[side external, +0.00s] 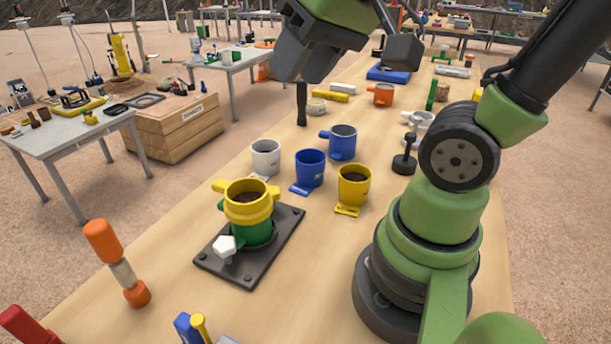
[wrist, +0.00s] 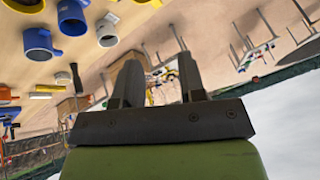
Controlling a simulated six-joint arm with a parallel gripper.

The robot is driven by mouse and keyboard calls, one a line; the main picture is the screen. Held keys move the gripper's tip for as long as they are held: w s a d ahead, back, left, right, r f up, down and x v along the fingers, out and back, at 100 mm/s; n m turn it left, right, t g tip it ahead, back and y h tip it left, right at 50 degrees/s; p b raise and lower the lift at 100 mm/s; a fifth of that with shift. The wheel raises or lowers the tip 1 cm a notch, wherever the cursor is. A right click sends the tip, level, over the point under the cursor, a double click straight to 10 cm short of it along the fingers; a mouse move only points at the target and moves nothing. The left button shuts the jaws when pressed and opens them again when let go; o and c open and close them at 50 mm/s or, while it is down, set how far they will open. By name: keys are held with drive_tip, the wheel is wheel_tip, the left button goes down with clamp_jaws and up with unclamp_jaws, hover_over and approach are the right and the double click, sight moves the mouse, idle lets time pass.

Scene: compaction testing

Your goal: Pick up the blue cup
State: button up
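Two blue cups stand upright on the wooden table. In the side external view one blue cup (side external: 310,168) is nearer, between a white cup (side external: 265,157) and a yellow cup (side external: 353,185). The other blue cup (side external: 342,143) is just behind it, its handle pointing left. Both blue cups also show at the upper left of the wrist view (wrist: 72,17) (wrist: 40,43). My gripper (wrist: 158,75) is raised above the table, apart from the cups. Its two fingers are spread with nothing between them.
A yellow-and-green mold (side external: 247,208) sits on a dark base plate (side external: 212,263) in front of the cups. A dark upright tool (side external: 302,104) and a black-knobbed weight (side external: 405,158) stand nearby. An orange-ended tool (side external: 122,272) stands at the near left. Bare tabletop lies around the base plate.

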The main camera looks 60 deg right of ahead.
drive_tip(key=w+d+f+g+h, duration=0.1)
drive_tip(key=w+d+f+g, duration=0.1)
drive_tip(key=w+d+f, duration=0.4)
drive_tip(key=m+g, duration=0.2)
drive_tip(key=g, duration=0.2)
hover_over(320, 157)
wheel_tip(320, 157, down, 14)
drive_tip(key=shift+y, duration=0.3)
wheel_tip(320, 157, down, 4)
drive_tip(key=shift+f, duration=0.25)
drive_tip(key=f, duration=0.6)
drive_tip(key=shift+s+a, duration=0.2)
clamp_jaws()
